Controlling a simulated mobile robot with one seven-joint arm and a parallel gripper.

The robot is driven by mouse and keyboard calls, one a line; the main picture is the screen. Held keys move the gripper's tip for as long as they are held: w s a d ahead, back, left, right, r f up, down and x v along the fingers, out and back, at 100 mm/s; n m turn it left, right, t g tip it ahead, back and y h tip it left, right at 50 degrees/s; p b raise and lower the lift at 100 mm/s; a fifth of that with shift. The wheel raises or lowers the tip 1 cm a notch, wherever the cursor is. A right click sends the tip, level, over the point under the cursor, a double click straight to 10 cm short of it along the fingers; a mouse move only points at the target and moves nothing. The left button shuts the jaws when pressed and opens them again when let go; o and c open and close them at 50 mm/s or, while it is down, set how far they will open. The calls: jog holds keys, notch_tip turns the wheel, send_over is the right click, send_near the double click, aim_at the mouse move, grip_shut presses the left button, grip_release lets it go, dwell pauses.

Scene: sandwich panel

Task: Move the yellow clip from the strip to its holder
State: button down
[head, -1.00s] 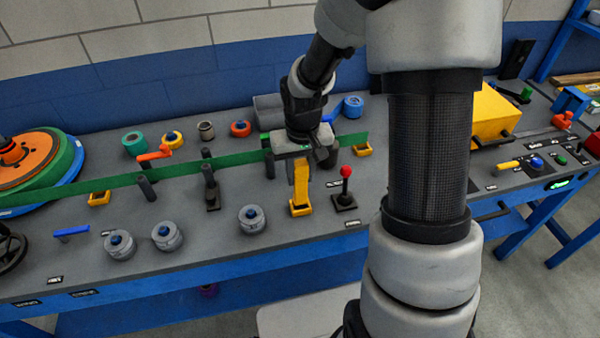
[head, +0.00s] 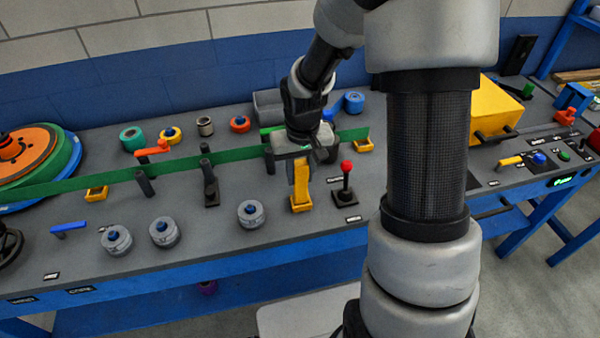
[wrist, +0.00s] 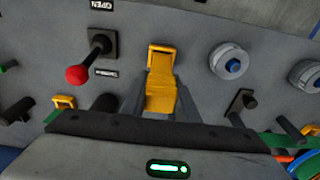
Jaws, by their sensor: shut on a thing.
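The yellow clip (wrist: 160,95) is between the two grey fingers of my gripper (wrist: 160,108) in the wrist view. My gripper is shut on it. In the head view my gripper (head: 301,172) points down, and the clip is upright between the fingers. The yellow holder (head: 301,205) stands on the bench right below; it also shows in the wrist view (wrist: 162,48). The clip overlaps the holder in both views; I cannot tell how deep it sits. The green strip (head: 235,153) runs across the bench behind the holder, partly hidden by my gripper.
A red-knobbed lever (head: 346,172) stands close to the right of the holder. A grey roller (head: 251,213) is to its left. Dark posts (head: 209,185) stand along the strip. Other yellow holders are at the left (head: 97,193) and right (head: 363,146). Bench in front is clear.

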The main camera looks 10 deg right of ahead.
aim_at(300, 160)
jog(key=shift+f+b, duration=0.35)
jog(key=shift+f, duration=0.2)
jog(key=c, duration=1.3)
grip_release()
jog(key=shift+r, duration=0.1)
jog(key=shift+r+p, duration=2.6)
jog(key=shift+r, duration=0.85)
